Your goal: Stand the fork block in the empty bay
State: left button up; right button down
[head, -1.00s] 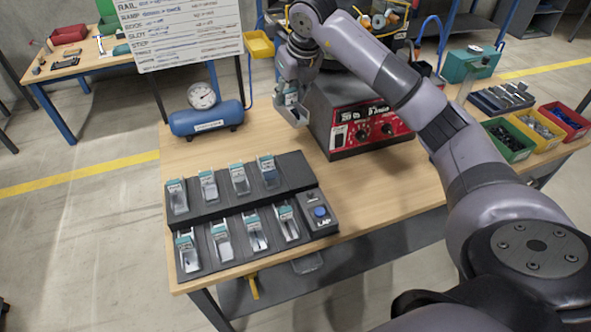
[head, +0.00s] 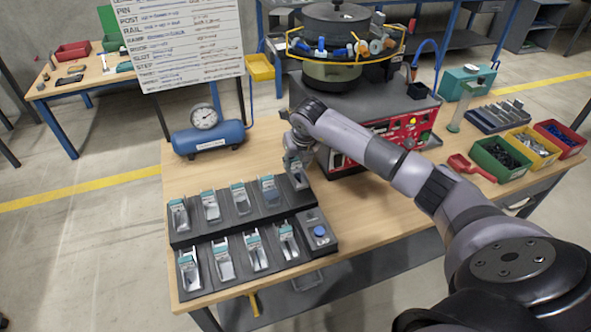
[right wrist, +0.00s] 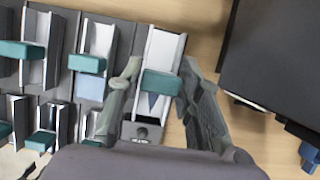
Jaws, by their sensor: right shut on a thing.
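My right gripper (head: 297,170) is at the right end of the rack's back row in the head view. It is shut on a pale channel-shaped piece with a teal band, which I take as the fork block (head: 296,163). In the right wrist view the block (right wrist: 162,52) lies between the two fingers (right wrist: 158,88). The block is over or in the end bay of the dark rack (head: 208,240); I cannot tell whether it touches the bay floor. The gripper hides most of that bay. My left gripper is not in view.
Similar teal-banded blocks (head: 240,198) fill the other bays in two rows. A panel with a blue button (head: 320,232) is at the rack's right end. The bowl feeder's dark base (head: 345,100) is close behind the gripper. A blue air tank (head: 208,138) stands behind the rack.

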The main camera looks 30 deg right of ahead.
aim_at(296, 169)
notch_tip(296, 169, down, 4)
jog(key=shift+r+p, duration=0.2)
jog(key=shift+p, duration=0.15)
jog(key=shift+f, duration=0.35)
jog(key=shift+f, duration=0.1)
jog(key=c, duration=1.1)
grip_release()
